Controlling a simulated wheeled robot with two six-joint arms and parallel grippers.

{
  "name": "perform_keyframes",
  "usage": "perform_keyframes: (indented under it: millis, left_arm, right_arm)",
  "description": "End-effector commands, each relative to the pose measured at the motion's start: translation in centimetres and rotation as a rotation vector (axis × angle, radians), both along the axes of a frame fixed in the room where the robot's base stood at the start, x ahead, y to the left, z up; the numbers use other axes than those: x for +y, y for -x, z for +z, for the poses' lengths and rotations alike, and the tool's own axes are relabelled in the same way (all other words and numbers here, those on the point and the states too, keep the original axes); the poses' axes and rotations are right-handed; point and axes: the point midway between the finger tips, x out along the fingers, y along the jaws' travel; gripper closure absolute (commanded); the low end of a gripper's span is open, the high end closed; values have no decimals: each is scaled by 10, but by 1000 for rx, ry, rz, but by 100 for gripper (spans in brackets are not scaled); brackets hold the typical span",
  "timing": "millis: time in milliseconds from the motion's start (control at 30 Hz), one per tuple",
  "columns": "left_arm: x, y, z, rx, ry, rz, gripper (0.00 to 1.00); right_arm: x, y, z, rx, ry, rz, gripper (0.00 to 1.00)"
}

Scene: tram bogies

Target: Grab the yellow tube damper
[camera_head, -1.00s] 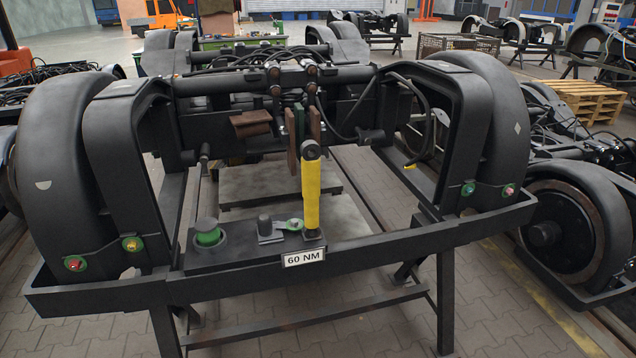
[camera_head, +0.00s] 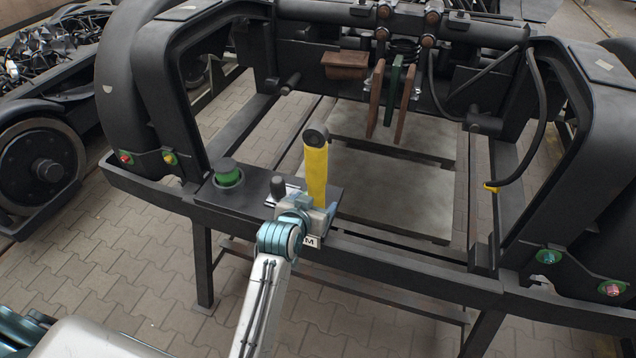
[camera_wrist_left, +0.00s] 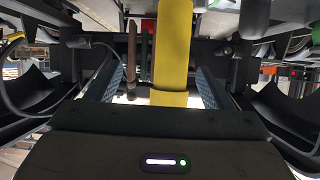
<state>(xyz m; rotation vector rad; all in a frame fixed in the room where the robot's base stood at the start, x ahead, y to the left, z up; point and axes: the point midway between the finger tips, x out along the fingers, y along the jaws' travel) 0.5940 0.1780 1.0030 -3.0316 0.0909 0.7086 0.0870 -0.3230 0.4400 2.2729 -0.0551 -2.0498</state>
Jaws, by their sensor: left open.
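The yellow tube damper (camera_head: 316,175) stands upright with a dark ring eye on top, at the right end of a dark plate on the bogie frame's front beam. My left gripper (camera_head: 322,212) is at the damper's lower part, in front of it, partly hidden by my own wrist. In the left wrist view the damper (camera_wrist_left: 173,45) runs down between the two open fingers (camera_wrist_left: 158,78), nearer the right one. I cannot tell whether a finger touches it. The damper's foot is hidden in both views. My right gripper is not in view.
A green-based dark knob (camera_head: 228,175) and a small dark cylinder (camera_head: 278,187) stand left of the damper on the plate. A 60 NM label is mostly covered by my wrist. Brown and green hanging plates (camera_head: 393,95) are behind. The frame's front beam (camera_head: 420,272) runs across below.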

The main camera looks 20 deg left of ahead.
Motion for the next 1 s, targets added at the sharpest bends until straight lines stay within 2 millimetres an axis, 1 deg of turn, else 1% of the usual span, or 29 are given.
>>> perform_keyframes:
  millis: [33, 100, 200, 300, 367, 433, 633, 700, 867, 1000]
  left_arm:
    - [0, 0, 52, -67, 7, 6, 25]
    - [2, 4, 102, -134, 13, 12, 25]
    - [5, 13, 152, -205, 18, 20, 25]
    - [6, 20, 178, -241, 22, 25, 25]
    - [7, 19, 185, -253, 21, 26, 25]
    - [7, 11, 187, -256, 20, 25, 25]
    - [6, -20, 181, -256, 20, 25, 25]
    - [6, -26, 178, -256, 19, 26, 25]
    - [7, -36, 177, -257, 19, 26, 25]
    - [8, -52, 177, -254, 19, 26, 25]
  right_arm:
    - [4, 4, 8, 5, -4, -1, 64]
    - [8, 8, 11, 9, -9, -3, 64]
    - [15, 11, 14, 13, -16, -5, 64]
    - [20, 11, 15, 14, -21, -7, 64]
    - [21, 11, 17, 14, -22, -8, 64]
    - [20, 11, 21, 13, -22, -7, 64]
    - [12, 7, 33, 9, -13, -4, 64]
    - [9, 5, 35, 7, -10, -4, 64]
    - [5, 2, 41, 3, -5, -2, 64]
    - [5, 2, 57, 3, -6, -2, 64]
